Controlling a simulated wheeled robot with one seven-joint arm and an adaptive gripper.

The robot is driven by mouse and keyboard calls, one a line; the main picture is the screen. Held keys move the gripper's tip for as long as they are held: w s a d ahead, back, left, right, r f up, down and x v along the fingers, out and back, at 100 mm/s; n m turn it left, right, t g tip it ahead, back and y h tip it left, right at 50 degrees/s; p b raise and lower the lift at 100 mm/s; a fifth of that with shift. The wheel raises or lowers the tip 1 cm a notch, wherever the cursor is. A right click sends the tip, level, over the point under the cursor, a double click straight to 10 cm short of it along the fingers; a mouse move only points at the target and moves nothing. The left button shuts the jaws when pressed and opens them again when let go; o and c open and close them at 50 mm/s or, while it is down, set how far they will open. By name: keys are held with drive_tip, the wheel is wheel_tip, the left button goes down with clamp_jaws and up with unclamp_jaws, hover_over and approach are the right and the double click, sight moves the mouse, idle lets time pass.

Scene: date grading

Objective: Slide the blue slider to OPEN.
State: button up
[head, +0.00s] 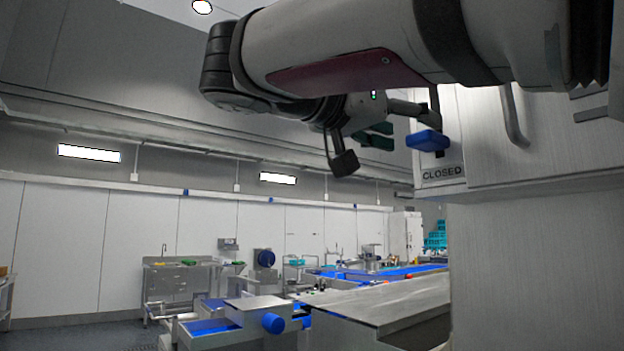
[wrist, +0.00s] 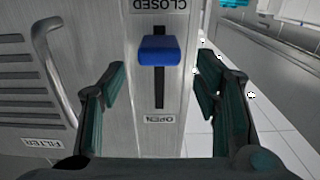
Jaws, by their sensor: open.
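The blue slider (wrist: 160,50) sits in a dark vertical slot (wrist: 159,95) on a metal panel. In the wrist view it is at the slot's end beside the CLOSED label (wrist: 160,5). The OPEN label (wrist: 159,119) is at the slot's other end, and the labels appear upside down. The head view also shows the slider (head: 427,140) just above the CLOSED label (head: 442,174). My gripper (wrist: 157,80) is open and empty, with its fingers on either side of the slot. In the wrist view the slider lies between and beyond the fingertips, with no visible contact.
A curved metal handle (wrist: 55,75) stands out from the panel left of the slot in the wrist view, near a FILTER label (wrist: 44,144). White floor tiles (wrist: 200,130) show past the panel's right edge. Steel benches with blue surfaces stand farther off in the head view.

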sight(416, 132)
drive_tip(key=shift+x, duration=2.35)
